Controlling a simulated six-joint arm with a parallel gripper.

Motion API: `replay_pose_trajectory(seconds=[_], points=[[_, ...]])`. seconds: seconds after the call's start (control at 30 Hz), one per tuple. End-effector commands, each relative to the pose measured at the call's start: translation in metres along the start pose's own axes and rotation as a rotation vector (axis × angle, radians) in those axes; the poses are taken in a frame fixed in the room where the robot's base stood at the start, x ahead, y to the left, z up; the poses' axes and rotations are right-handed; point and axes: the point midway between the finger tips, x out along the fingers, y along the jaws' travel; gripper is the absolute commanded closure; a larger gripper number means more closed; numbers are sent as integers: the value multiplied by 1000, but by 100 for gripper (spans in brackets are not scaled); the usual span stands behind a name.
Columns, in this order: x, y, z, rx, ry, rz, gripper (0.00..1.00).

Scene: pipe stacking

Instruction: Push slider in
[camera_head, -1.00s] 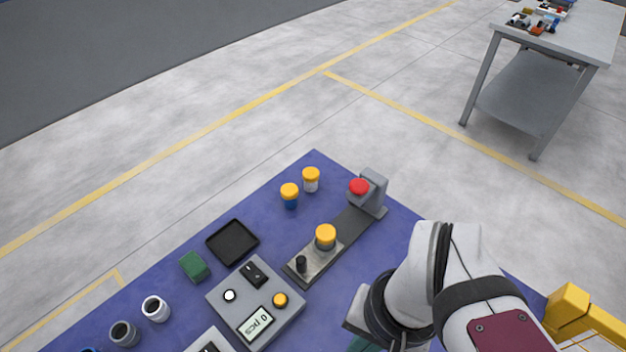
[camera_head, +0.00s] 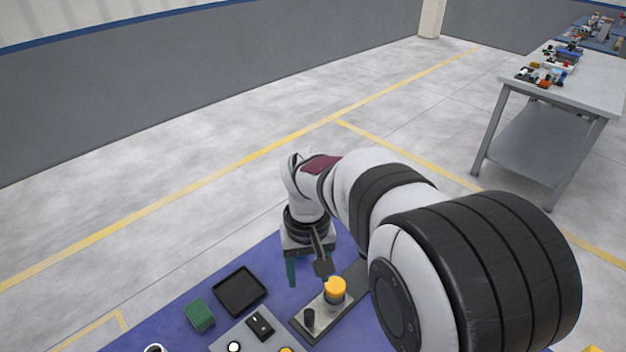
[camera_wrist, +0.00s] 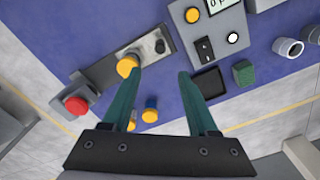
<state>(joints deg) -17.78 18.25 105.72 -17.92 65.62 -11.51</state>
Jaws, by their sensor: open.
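The slider is a light grey metal plate (camera_head: 322,309) with an upright black knob (camera_head: 309,317) at its near end. A yellow-capped part (camera_head: 335,288) stands on its far end. The plate also shows in the wrist view (camera_wrist: 146,42), lying on a dark rail that leads to a grey block with a red button (camera_wrist: 76,105). My gripper (camera_head: 306,276) is over the table just left of the yellow-capped part. In the wrist view, its green fingers (camera_wrist: 160,76) are apart with nothing between them. One fingertip appears close to the yellow cap; contact cannot be told.
A black tray (camera_head: 241,291) and a green block (camera_head: 200,315) lie to the left. A grey control box (camera_wrist: 215,38) sits beside the slider. Grey cylinders (camera_wrist: 288,47) stand further off.

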Motion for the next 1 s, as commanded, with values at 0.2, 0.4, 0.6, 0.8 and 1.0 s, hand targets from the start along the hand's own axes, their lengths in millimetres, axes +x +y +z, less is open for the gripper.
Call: replay_pose_trajectory(seconds=[0.2, 0.4, 0.6, 0.8, 1.0], points=[[49, 0, 1, 0, -8, 0, 41], [106, 0, 1, 2, -6, 0, 41], [142, 0, 1, 2, -4, 0, 41], [155, 0, 0, 2, -1, 0, 41], [155, 0, 0, 2, -1, 0, 41]])
